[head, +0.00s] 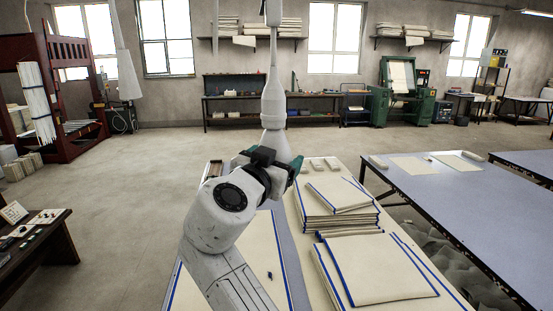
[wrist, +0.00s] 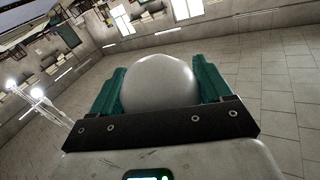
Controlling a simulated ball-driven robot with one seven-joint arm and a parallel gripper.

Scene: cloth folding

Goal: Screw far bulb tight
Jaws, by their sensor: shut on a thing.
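A pale hanging lamp (head: 273,100) comes down from the top of the head view on a long stem and flares out at its lower end. My gripper (head: 268,164) is raised at that flared end, and its dark body and green fingers partly cover it. In the wrist view a round, whitish, unlit bulb (wrist: 160,82) sits between the two green fingers of my gripper (wrist: 160,74), which are shut on its sides. The bulb cannot be made out in the head view. Its screw base and socket are hidden, so I cannot tell how tightly it sits.
Below my arm is a table with stacked cream cloths with blue edges (head: 340,205). A grey-blue table (head: 450,205) stands at the right, and a dark table (head: 45,250) at the left. Another hanging lamp (head: 127,75) is at the upper left. Open floor (head: 120,190) lies left.

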